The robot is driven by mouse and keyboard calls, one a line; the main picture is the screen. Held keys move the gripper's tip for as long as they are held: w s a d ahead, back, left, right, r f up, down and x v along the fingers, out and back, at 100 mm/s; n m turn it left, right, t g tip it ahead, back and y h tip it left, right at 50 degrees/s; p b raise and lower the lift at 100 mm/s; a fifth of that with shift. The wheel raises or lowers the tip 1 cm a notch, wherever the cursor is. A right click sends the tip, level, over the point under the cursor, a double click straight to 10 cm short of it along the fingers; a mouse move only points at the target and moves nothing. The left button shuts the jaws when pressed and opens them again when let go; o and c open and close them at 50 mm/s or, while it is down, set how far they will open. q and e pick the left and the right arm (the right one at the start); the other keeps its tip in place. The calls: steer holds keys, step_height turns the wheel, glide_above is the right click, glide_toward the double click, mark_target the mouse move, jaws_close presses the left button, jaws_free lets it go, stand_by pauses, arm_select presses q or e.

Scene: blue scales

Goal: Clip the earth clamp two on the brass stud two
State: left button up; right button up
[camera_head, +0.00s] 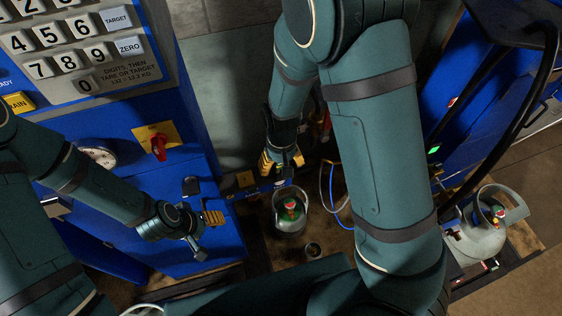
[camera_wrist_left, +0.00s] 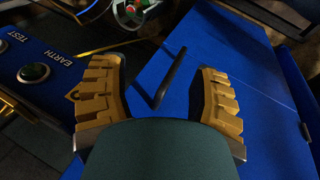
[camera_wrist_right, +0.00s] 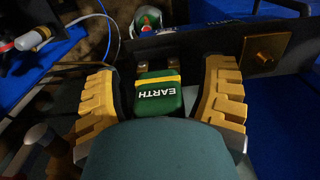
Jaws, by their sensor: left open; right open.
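A green earth clamp (camera_wrist_right: 158,97) with a yellow stripe and the word EARTH sits between the fingers of my right gripper (camera_wrist_right: 160,72) in the right wrist view. The fingers are open, with a gap on each side of it. In the head view my right gripper (camera_head: 282,162) points down beside the blue cabinet. A brass stud on a square brass plate (camera_wrist_right: 268,50) is to the right of the clamp in the right wrist view. I cannot tell its number. My left gripper (camera_head: 204,232) is open and empty over the blue cabinet; its wrist view shows a dark bar (camera_wrist_left: 171,78) between the fingers.
A grey gas cylinder (camera_head: 289,212) stands in the middle, another (camera_head: 483,240) at the right. A blue hose (camera_head: 333,200) loops beside the middle one. The cabinet has a red knob (camera_head: 158,147), a keypad (camera_head: 62,50) and a green EARTH TEST button (camera_wrist_left: 33,73).

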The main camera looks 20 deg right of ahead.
stand_by(0.8)
jaws_close()
steer(key=shift+r, duration=0.15)
steer(key=shift+r+p, duration=1.4)
steer(key=shift+p, duration=0.1)
steer(key=shift+r+p, duration=1.05)
steer(key=shift+r, duration=0.45)
